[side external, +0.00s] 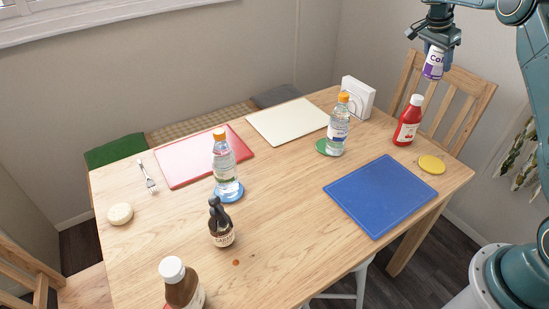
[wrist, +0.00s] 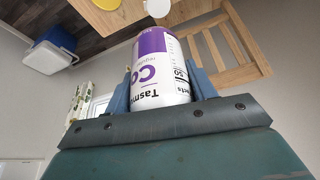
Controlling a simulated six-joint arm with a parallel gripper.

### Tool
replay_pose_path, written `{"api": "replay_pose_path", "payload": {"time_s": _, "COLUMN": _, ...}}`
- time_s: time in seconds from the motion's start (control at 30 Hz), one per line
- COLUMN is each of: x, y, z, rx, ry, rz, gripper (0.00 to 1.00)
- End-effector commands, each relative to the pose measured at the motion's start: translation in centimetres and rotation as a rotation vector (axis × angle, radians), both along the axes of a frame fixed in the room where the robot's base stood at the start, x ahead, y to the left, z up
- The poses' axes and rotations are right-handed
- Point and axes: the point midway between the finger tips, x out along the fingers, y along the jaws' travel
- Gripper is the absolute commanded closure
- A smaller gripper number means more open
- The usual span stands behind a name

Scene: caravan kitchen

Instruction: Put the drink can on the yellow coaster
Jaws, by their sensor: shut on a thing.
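My gripper (side external: 437,42) is shut on the drink can (side external: 434,63), a white and purple can, and holds it in the air above the far right side of the table. In the wrist view the can (wrist: 160,70) sits between the two blue-grey fingers of my gripper (wrist: 160,82). The yellow coaster (side external: 431,164) lies flat on the table near its right corner, with nothing on it. The can is well above it and apart from it. The yellow coaster also shows at the top of the wrist view (wrist: 107,4).
A ketchup bottle (side external: 407,121) stands just behind the yellow coaster, and a blue mat (side external: 380,195) lies in front-left of it. A napkin holder (side external: 358,97) is at the back. A chair (side external: 460,100) stands beyond the table.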

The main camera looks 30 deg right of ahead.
Motion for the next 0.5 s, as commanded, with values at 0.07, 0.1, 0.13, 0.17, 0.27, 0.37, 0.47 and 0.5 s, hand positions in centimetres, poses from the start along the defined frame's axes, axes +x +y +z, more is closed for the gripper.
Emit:
{"api": "replay_pose_path", "payload": {"time_s": 0.07, "x": -1.9, "y": 0.2, "z": 0.2, "rx": -0.001, "ry": -0.001, "rz": -0.095, "gripper": 0.76}}
{"api": "replay_pose_path", "payload": {"time_s": 0.1, "x": -2.8, "y": 0.3, "z": 0.2, "rx": -0.001, "ry": -0.001, "rz": -0.143, "gripper": 0.76}}
{"api": "replay_pose_path", "payload": {"time_s": 0.13, "x": -3.5, "y": 0.4, "z": 0.2, "rx": 0.0, "ry": -0.001, "rz": -0.177, "gripper": 0.76}}
{"api": "replay_pose_path", "payload": {"time_s": 0.17, "x": -4.2, "y": 0.5, "z": 0.2, "rx": 0.0, "ry": 0.0, "rz": -0.213, "gripper": 0.76}}
{"api": "replay_pose_path", "payload": {"time_s": 0.27, "x": -6.5, "y": 0.8, "z": 0.2, "rx": -0.001, "ry": 0.0, "rz": -0.328, "gripper": 0.76}}
{"api": "replay_pose_path", "payload": {"time_s": 0.37, "x": -8.6, "y": 1.2, "z": 0.2, "rx": -0.001, "ry": 0.0, "rz": -0.43, "gripper": 0.76}}
{"api": "replay_pose_path", "payload": {"time_s": 0.47, "x": -10.5, "y": 1.6, "z": 0.3, "rx": 0.0, "ry": 0.0, "rz": -0.517, "gripper": 0.76}}
{"api": "replay_pose_path", "payload": {"time_s": 0.5, "x": -11.2, "y": 1.8, "z": 0.3, "rx": 0.0, "ry": -0.001, "rz": -0.55, "gripper": 0.76}}
